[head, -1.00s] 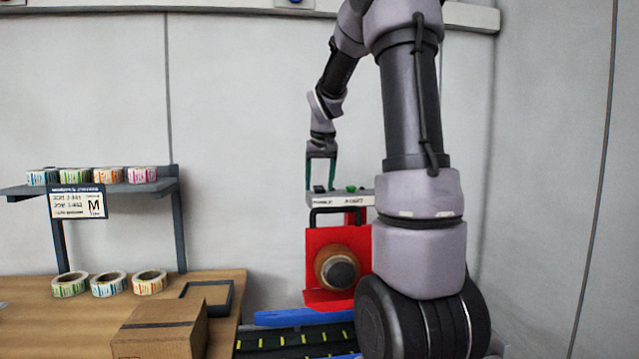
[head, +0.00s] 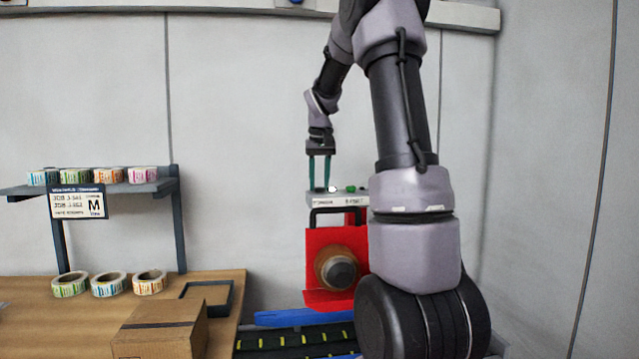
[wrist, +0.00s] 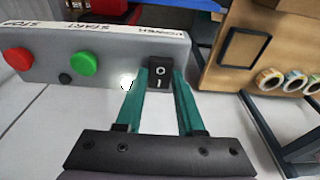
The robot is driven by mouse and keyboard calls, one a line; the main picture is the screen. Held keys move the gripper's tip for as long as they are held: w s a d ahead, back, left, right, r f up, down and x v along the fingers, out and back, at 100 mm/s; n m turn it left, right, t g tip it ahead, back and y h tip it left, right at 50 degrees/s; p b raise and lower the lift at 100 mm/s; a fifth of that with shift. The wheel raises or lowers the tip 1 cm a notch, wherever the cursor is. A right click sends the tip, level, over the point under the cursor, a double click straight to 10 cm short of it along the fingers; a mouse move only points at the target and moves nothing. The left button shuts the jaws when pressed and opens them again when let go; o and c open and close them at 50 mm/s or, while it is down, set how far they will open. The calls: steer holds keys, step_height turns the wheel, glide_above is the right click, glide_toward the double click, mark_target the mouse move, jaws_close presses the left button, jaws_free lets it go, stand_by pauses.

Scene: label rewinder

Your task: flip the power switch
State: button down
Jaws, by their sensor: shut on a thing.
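The power switch is a black rocker (wrist: 161,73) marked O and I, on the grey control panel (wrist: 115,48) in the wrist view. My gripper (wrist: 160,76) has its two teal fingers shut on the switch, one on each side. In the head view my gripper (head: 319,187) points straight down onto the left end of the panel (head: 324,200), and its fingers largely hide the switch. A small white lamp (wrist: 127,83) next to the switch glows brightly. The green start button (wrist: 83,63) and red stop button (wrist: 18,61) sit farther along the panel.
Below the panel is a red machine frame with a brown roll (head: 337,268). A wooden table (head: 60,312) with label rolls, a cardboard box (head: 160,330) and a shelf (head: 140,188) stands to the left. The wall behind the panel is bare.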

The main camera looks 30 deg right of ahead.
steer(key=shift+g, duration=0.3)
steer(key=c, duration=0.5)
jaws_free()
steer(key=r, duration=0.7)
steer(key=s+r, duration=0.1)
steer(key=r, duration=0.2)
steer(key=shift+s+a+r, duration=0.1)
steer(key=shift+a+r, duration=0.05)
steer(key=shift+r, duration=0.25)
steer(key=s+a+t+y, duration=0.1)
steer(key=s+a+t, duration=0.2)
steer(key=s+a, duration=0.8)
steer(key=s+a+f+t, duration=0.1)
steer(key=s+f, duration=0.1)
steer(key=s, duration=0.3)
steer(key=s+a+f+y, duration=0.1)
steer(key=s+f, duration=0.1)
steer(key=s, duration=0.3)
steer(key=s+a+f+m+t, duration=0.1)
steer(key=s+a+f, duration=0.1)
steer(key=s, duration=0.3)
steer(key=shift+s+f+t+y, duration=0.1)
steer(key=shift+f+t+y, duration=0.2)
steer(key=shift+f, duration=0.05)
